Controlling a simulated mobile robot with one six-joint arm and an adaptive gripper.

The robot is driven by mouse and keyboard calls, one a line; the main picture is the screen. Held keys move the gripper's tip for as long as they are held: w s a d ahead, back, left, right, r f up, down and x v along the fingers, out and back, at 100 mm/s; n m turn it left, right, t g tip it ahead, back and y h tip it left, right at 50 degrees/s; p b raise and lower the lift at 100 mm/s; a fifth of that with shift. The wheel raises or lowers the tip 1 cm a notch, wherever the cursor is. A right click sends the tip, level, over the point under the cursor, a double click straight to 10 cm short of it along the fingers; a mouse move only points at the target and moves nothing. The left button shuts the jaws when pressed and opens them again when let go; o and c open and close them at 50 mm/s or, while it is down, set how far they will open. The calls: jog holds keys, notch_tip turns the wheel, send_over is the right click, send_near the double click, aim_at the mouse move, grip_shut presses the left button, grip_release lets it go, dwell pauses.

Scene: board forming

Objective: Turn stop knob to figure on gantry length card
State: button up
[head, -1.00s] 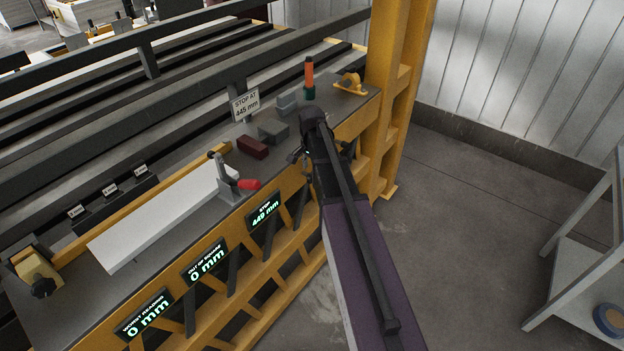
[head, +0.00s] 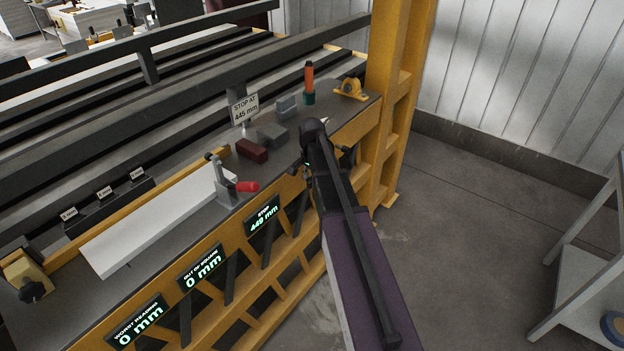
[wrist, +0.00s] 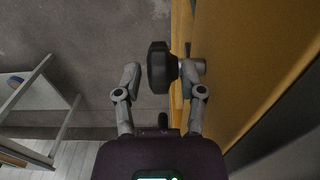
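The card (head: 244,108) on the gantry reads STOP AT 445 mm. The green STOP display (head: 263,216) on the yellow front rail reads 449 mm. In the wrist view, a dark faceted knob (wrist: 160,68) sits beside the yellow rail, between the fingers of my gripper (wrist: 163,80). The gripper is open around the knob. A small gap shows on the left finger's side; the right finger is very near, and I cannot tell if it touches. In the head view my arm largely hides the gripper and knob.
A red-handled clamp (head: 226,186) stands by a white board (head: 150,225) on the bench. A grey rack (head: 590,265) stands right; floor between is clear.

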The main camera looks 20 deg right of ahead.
grip_shut()
jog(key=shift+s+a+h, duration=0.15)
jog(key=shift+h, duration=0.15)
jog(key=shift+s+f+t+h, duration=0.1)
jog(key=shift+t+h, duration=0.4)
jog(key=h, duration=0.1)
jog(key=t+h+b, duration=0.1)
jog(key=b, duration=0.1)
jog(key=shift+s+a+f+t+h, duration=0.15)
jog(key=shift+a+f+t+h, duration=0.15)
jog(key=shift+h, duration=0.1)
jog(key=t+h+b, duration=0.1)
jog(key=h+b, duration=0.2)
jog(key=b, duration=0.1)
jog(key=shift+a+f+t, duration=0.1)
jog(key=shift+t, duration=0.3)
jog(key=shift+h+b, duration=0.4)
jog(key=shift+r, duration=0.2)
